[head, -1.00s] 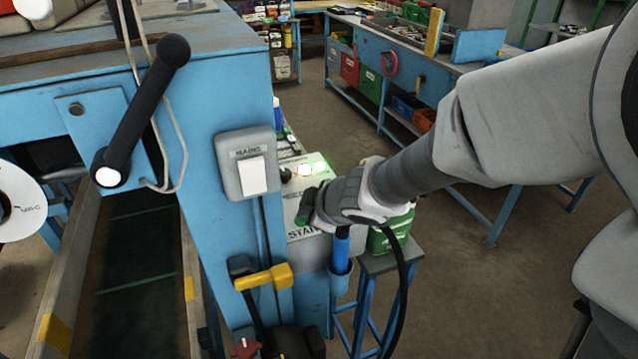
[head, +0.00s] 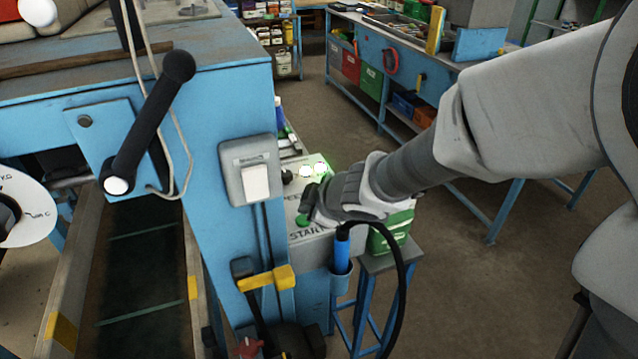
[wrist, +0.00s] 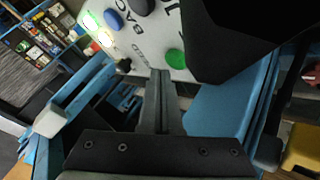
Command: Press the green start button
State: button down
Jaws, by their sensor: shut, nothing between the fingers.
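The green start button (head: 302,221) sits on the grey control panel (head: 312,247), just above the partly covered word START. In the wrist view my shut, empty fingers (wrist: 160,74) end just below and left of the button. I cannot tell how much gap there is in depth. My gripper and wrist hide part of the panel.
A glowing lamp (head: 320,168) and a black knob (head: 287,175) sit higher on the panel. The wrist view shows a blue button (wrist: 113,18). A switch box (head: 250,168) stands on the blue frame at left. A green container (head: 392,232) is on a stool at right.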

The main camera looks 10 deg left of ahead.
jog(key=shift+r+p, duration=2.6)
jog(key=shift+f, duration=0.1)
dwell(1.6)
